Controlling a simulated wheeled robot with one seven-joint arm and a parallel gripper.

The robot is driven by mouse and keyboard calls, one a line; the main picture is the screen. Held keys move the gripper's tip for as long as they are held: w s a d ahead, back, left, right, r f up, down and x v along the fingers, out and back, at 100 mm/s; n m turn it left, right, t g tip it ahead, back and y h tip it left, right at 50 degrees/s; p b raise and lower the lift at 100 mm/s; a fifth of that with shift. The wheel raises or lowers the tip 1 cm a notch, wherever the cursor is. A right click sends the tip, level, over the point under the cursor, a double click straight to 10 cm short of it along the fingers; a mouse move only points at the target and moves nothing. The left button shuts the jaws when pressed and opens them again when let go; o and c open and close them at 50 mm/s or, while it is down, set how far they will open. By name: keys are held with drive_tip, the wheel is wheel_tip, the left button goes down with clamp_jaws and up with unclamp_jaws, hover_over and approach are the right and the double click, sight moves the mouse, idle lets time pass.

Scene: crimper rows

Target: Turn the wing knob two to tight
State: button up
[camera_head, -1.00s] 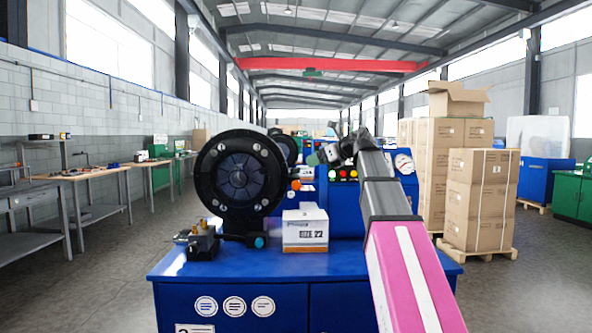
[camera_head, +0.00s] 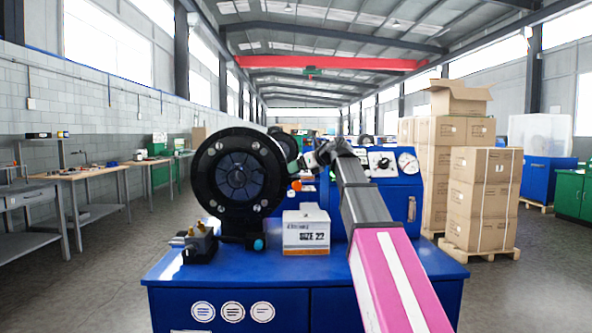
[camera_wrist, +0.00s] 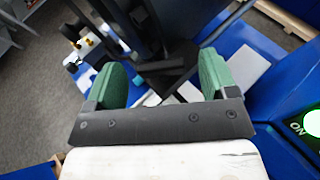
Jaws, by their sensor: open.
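My gripper (camera_wrist: 163,78) is open, its two green-padded fingers apart with nothing held between them. In the head view my arm reaches over the blue machine (camera_head: 210,275), and the fingers cannot be made out. A black knob on a white dial plate (camera_head: 382,161) sits on the blue panel, right of my arm; I cannot tell if it is wing knob two. A round gauge (camera_head: 408,161) is beside it. The black round crimping head (camera_head: 240,184) stands to the left. In the wrist view dark machine parts lie beyond the fingers.
A white box marked SIZE 22 (camera_head: 306,232) and a small fitting block (camera_head: 200,243) are on the machine top. A lit green ON button (camera_wrist: 312,122) is at the wrist view's right edge. Stacked cartons (camera_head: 482,200) stand right; the floor at left is open.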

drive_tip(key=shift+x, duration=1)
drive_tip(key=c, duration=0.9)
drive_tip(key=shift+c, duration=0.2)
